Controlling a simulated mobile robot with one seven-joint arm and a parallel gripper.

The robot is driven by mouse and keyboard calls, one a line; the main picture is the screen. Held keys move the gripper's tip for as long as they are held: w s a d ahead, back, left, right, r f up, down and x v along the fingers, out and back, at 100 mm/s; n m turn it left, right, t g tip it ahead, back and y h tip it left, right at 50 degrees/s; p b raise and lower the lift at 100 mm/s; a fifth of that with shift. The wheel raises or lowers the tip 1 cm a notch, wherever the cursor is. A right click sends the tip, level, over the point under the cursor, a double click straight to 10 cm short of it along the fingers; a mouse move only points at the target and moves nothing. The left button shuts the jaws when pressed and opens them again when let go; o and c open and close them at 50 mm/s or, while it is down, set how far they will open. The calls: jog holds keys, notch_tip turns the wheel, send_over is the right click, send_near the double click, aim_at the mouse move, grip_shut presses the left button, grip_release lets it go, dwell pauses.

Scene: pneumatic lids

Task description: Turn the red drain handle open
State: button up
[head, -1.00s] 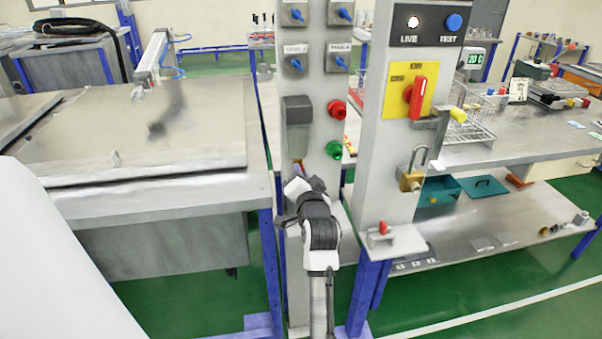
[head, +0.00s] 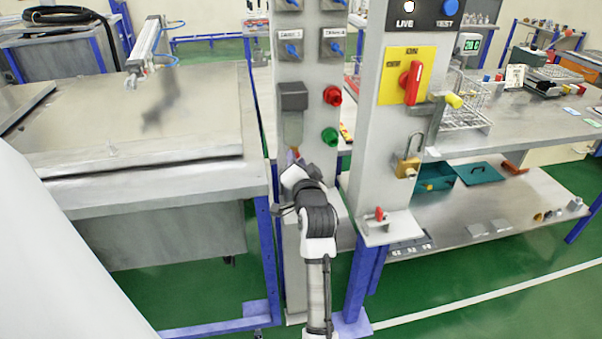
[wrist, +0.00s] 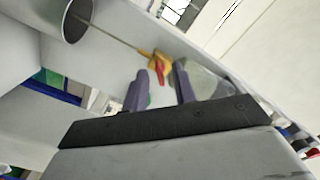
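The red drain handle (wrist: 160,73) shows in the wrist view on a brass-yellow valve body (wrist: 152,57). It lies between and just beyond the two grey fingertips, and I see no contact. In the head view only a small orange-red bit (head: 294,153) shows under the grey filter unit (head: 292,97) on the middle column, right above my gripper (head: 291,172), which hides the rest. In the wrist view my gripper (wrist: 160,82) is open, with a clear gap between its fingers.
Red (head: 332,95) and green (head: 330,137) knobs sit right of the filter unit. The right column carries a red switch on a yellow plate (head: 405,77), a padlock (head: 406,167) and a small red-handled valve (head: 379,214). A metal-topped table (head: 150,190) stands left.

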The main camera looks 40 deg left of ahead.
jog(key=b+v, duration=0.3)
jog(key=v, duration=1)
jog(key=shift+s+b, duration=0.2)
jog(key=shift+b, duration=0.1)
jog(key=shift+d, duration=0.1)
